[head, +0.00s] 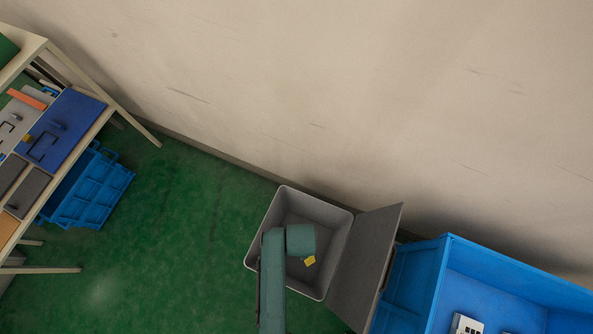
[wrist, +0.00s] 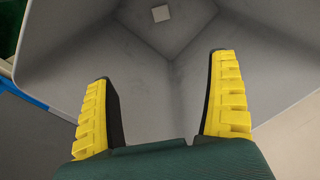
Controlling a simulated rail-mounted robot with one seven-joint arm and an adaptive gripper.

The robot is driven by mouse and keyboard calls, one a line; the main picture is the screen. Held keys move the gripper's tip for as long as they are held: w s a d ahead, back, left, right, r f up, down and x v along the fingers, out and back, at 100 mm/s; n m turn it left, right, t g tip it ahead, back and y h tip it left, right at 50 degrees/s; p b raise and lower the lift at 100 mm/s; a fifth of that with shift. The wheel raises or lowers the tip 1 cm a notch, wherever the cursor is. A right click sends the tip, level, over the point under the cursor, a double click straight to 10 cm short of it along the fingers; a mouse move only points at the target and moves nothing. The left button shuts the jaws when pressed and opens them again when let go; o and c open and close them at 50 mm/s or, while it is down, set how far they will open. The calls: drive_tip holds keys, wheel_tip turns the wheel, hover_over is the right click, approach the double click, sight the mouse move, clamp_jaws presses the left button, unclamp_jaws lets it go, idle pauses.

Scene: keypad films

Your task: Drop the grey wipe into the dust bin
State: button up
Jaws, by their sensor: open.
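The grey dust bin (head: 338,217) stands on the green floor by the wall, with its lid (head: 368,262) open to the right. My gripper (head: 310,261) is over the bin's opening; one yellow finger shows there. In the wrist view my gripper (wrist: 162,70) is open, with nothing between its fingers. The bin's grey inside walls (wrist: 180,75) fill most of that view. A small pale grey square (wrist: 160,13), which looks like the grey wipe, lies inside the bin, apart from the fingers. In the head view my arm hides part of the bin's inside.
A workbench at the left holds a blue mat (head: 72,117), grey trays and an orange item (head: 28,98). A blue crate (head: 92,190) sits below it. A large blue container (head: 440,262) with a white keypad-like item (head: 467,325) stands right of the bin. Green floor between is clear.

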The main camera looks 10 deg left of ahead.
wheel_tip(320, 180, up, 12)
drive_tip(key=shift+f, duration=0.15)
idle(0.5)
drive_tip(key=w+d+r+t+p, duration=0.2)
drive_tip(key=w+r+t+p, duration=0.3)
drive_tip(key=r, duration=1)
drive_tip(key=w+d+r+n+t+p, duration=0.1)
drive_tip(key=w+d+r+t+p, duration=0.15)
drive_tip(key=w+r, duration=0.85)
drive_tip(key=w+d+r+t+p, duration=0.1)
drive_tip(key=w+r+t+p, duration=0.3)
drive_tip(key=r, duration=1.4)
drive_tip(key=s+r+n+t+p, duration=0.2)
drive_tip(key=r+p, duration=1.1)
drive_tip(key=r, duration=0.8)
drive_tip(key=s+d+r+n+t+p, duration=0.1)
drive_tip(key=r+t+p, duration=0.4)
drive_tip(key=r+p, duration=0.8)
drive_tip(key=s+d+r+n+t+p, duration=0.1)
drive_tip(key=s+r+n+t+p, duration=0.2)
drive_tip(key=r+p, duration=1.1)
wheel_tip(320, 180, up, 15)
drive_tip(key=shift+s+f+n+t, duration=0.1)
drive_tip(key=shift+s+n+t, duration=0.25)
drive_tip(key=shift+n, duration=0.65)
